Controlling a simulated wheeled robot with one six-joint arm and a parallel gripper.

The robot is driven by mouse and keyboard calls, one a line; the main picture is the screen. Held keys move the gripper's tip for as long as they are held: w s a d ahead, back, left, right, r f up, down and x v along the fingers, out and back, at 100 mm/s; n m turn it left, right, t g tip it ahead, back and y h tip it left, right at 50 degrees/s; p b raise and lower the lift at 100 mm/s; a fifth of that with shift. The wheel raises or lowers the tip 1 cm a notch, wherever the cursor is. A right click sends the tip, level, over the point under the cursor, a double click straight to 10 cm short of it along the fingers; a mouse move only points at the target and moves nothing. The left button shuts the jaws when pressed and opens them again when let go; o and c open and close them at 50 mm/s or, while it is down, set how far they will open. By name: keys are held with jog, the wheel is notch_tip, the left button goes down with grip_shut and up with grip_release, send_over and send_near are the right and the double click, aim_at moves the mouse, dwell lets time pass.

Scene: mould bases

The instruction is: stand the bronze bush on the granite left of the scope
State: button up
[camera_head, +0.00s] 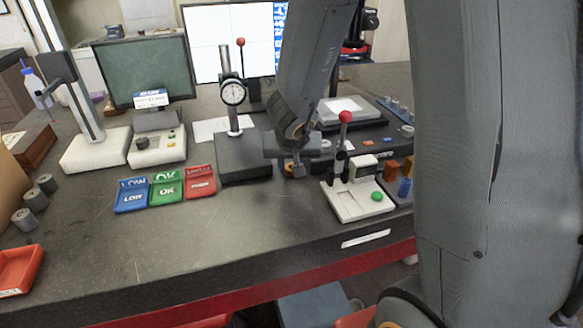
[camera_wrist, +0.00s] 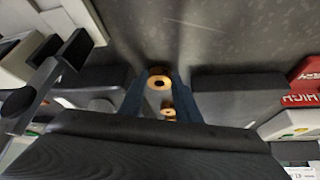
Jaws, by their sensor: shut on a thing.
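My gripper (camera_head: 295,170) hangs over the dark granite top, just right of the dial gauge stand and behind the white press with a red knob. In the wrist view the fingers (camera_wrist: 158,95) are closed on a bronze bush (camera_wrist: 159,72), whose round end with a hole shows between them. A smaller bronze ring (camera_wrist: 168,112) shows nearer the palm; I cannot tell whether it is part of the bush. In the head view only a sliver of bronze (camera_head: 287,173) shows at the fingertips. The scope (camera_head: 343,108), with its pale stage, is partly hidden behind my arm.
The dial gauge stand (camera_head: 243,165) is close on the left. Blue (camera_head: 132,197), green (camera_head: 166,189) and red (camera_head: 200,184) trays lie further left. The white press (camera_head: 357,203) stands at front right. The granite front middle (camera_head: 230,240) is clear.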

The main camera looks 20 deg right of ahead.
jog(key=shift+f, duration=0.1)
jog(key=o, duration=0.9)
